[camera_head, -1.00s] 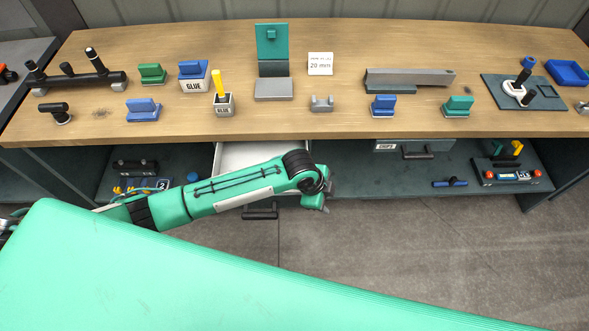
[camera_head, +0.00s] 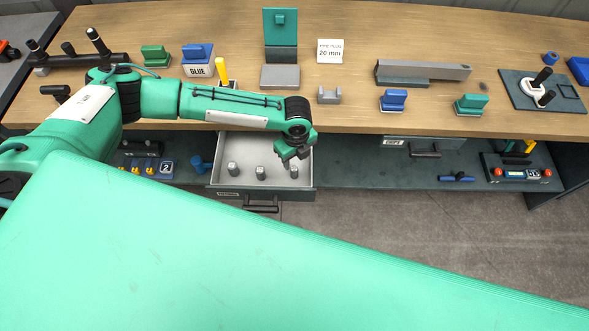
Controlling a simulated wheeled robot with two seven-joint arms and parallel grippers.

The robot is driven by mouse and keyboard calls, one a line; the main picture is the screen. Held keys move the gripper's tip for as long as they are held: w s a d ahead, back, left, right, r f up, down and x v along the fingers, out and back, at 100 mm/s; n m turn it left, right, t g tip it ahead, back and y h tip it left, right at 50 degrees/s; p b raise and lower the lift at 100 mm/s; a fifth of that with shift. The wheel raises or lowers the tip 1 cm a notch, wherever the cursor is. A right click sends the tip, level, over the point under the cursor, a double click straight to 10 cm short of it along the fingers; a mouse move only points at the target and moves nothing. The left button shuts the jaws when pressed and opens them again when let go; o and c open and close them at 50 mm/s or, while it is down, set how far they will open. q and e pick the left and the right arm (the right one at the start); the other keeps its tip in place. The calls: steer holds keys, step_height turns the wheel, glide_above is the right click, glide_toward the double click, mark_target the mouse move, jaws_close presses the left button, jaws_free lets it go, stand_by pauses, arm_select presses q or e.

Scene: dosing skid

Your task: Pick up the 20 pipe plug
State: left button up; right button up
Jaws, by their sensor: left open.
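Several small grey plugs stand in the open drawer (camera_head: 222,188) under the bench: a left plug (camera_head: 233,169), a middle plug (camera_head: 261,173) and a right plug (camera_head: 294,171). I cannot read sizes on them. A white card (camera_head: 330,51) on the bench reads 20 mm. My left gripper (camera_head: 292,155) is open and points down over the drawer's right part, close above the right plug. It appears to hold nothing; whether it touches the plug cannot be told. My right gripper is not in view.
The wooden bench top (camera_head: 350,115) lies behind and above the drawer. A grey cradle (camera_head: 329,95), blue block (camera_head: 394,100) and green block (camera_head: 471,104) stand near its front edge. My left forearm crosses the bench's front left. The drawer handle (camera_head: 261,206) sticks out in front.

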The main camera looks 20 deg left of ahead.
mark_target(294, 169)
arm_select(q)
step_height(294, 169, down, 4)
steer(key=shift+r, duration=0.25)
steer(key=shift+f+p, duration=0.45)
steer(key=shift+p, duration=0.05)
step_height(294, 169, down, 3)
steer(key=shift+a+f+p, duration=0.15)
steer(key=shift+p, duration=0.4)
steer(key=shift+f, duration=0.6)
steer(key=c, duration=0.9)
jaws_close()
